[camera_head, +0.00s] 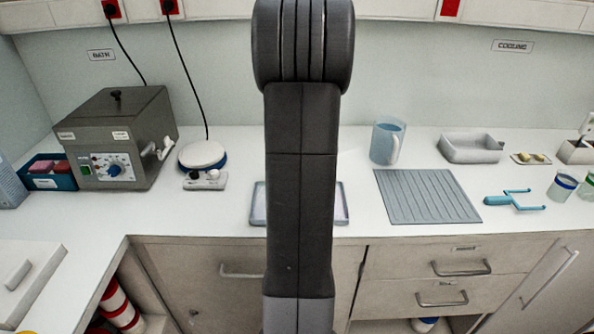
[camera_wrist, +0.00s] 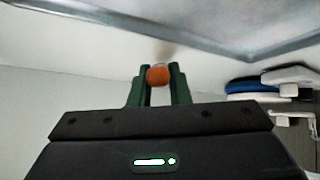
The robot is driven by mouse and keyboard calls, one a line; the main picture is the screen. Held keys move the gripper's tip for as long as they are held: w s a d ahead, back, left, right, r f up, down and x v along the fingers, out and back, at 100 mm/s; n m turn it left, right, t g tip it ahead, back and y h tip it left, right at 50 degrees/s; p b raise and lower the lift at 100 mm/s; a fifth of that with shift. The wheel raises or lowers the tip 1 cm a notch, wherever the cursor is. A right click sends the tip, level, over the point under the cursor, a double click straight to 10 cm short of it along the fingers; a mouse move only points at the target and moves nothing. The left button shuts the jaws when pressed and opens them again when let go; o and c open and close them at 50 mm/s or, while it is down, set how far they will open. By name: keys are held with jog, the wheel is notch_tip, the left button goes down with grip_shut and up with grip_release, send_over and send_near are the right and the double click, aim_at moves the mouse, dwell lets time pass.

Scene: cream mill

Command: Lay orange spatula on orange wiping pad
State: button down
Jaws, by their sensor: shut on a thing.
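My gripper (camera_wrist: 158,78) shows in the wrist view, its green fingers shut on a small rounded orange thing (camera_wrist: 158,76). This looks like the end of the orange spatula's handle; the rest of the spatula is hidden. In the head view my own arm covers the gripper and what it holds. I cannot make out an orange wiping pad for certain. A blue bin (camera_head: 53,183) at the far left holds a pink pad (camera_head: 41,167) and a reddish-brown pad (camera_head: 62,166).
A shallow grey tray (camera_head: 259,207) lies partly behind my arm; its rim (camera_wrist: 225,48) crosses the wrist view. A grey box-shaped device (camera_head: 122,135) and a round hotplate (camera_head: 203,156) stand left.

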jog(key=shift+f, duration=0.1)
jog(key=c, duration=1.8)
grip_release()
jog(key=shift+f, duration=0.1)
jog(key=o, duration=0.4)
jog(key=shift+o, duration=0.2)
